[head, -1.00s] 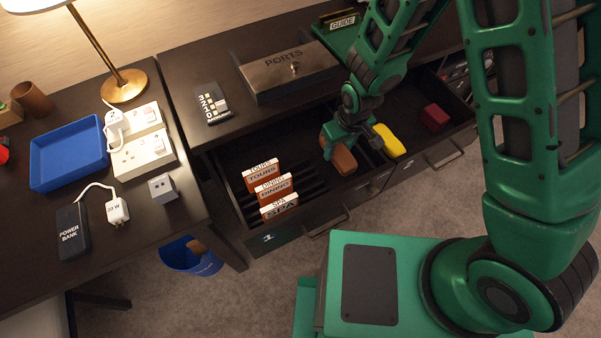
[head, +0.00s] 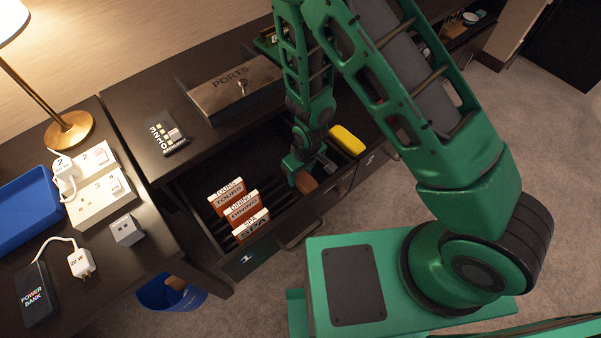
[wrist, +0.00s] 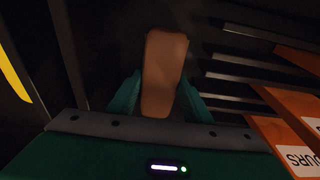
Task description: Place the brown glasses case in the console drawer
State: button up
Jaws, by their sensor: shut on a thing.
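The brown glasses case (wrist: 163,75) is held between the two green fingers of my gripper (wrist: 155,100) in the wrist view. In the head view the case (head: 306,183) shows just below my gripper (head: 297,166), over the open console drawer (head: 275,227), and my gripper hides part of it. The case is in the drawer's space, right of the booklets. I cannot tell whether it touches the drawer floor.
Labelled booklets (head: 242,207) stand in slots in the drawer's left part. A yellow case (head: 347,140) lies right of my gripper. A blue bin (head: 170,293) stands below.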

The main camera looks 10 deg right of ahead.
aim_at(304, 178)
jog(key=o, duration=1.1)
jog(key=shift+f, duration=0.1)
jog(key=r, duration=0.4)
jog(key=s+r, duration=0.1)
jog(key=r, duration=0.3)
jog(key=d+r, duration=0.1)
jog(key=r, duration=0.3)
jog(key=shift+s, duration=0.25)
